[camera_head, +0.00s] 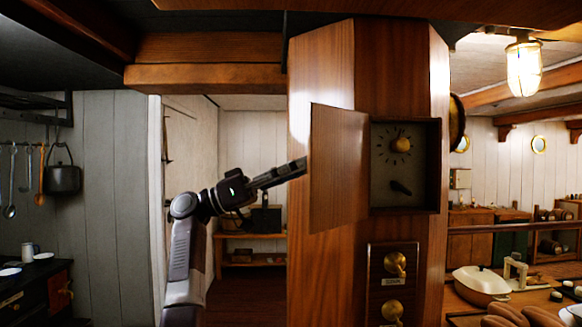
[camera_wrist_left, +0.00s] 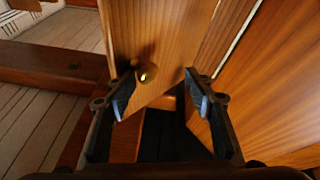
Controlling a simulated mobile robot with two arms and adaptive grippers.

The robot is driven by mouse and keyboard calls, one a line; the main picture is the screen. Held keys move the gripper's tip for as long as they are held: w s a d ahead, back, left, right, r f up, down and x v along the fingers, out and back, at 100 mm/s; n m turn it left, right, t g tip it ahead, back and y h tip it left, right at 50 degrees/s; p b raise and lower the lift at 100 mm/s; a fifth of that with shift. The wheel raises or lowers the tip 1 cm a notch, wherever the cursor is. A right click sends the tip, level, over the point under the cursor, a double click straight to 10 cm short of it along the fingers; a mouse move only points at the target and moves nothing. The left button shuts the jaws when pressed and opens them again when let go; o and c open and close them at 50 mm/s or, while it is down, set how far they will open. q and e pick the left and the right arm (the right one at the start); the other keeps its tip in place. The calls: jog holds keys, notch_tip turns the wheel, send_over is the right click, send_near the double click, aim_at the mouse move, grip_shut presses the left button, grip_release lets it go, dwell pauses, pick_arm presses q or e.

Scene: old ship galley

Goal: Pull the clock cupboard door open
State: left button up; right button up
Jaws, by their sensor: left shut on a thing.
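The clock cupboard door (camera_head: 338,165) is a brown wooden panel. It stands swung out to the left, hinged at its right side in the head view. The open cupboard (camera_head: 405,118) shows a grey face with a brass dial and a dark lever. My left gripper (camera_head: 303,166) is at the free left edge of the door. In the left wrist view, its fingers (camera_wrist_left: 163,97) stand apart on either side of the door panel (camera_wrist_left: 155,35), shut on it. A small brass knob (camera_wrist_left: 148,75) shows on the panel between them. My right gripper is not in view.
Below the cupboard is a dark wooden panel with two brass knobs (camera_head: 394,265). A counter with a white lidded pot (camera_head: 481,283) lies to the right. A doorway and low shelf (camera_head: 252,243) are behind my left arm. A black kettle (camera_head: 63,178) hangs at far left.

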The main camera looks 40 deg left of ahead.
pick_arm(q)
jog(key=shift+w+a+f, duration=0.15)
jog(key=shift+a+f, duration=0.15)
jog(key=v, duration=1.2)
jog(key=shift+r, duration=0.25)
jog(key=shift+s, duration=0.2)
jog(key=shift+w, duration=0.1)
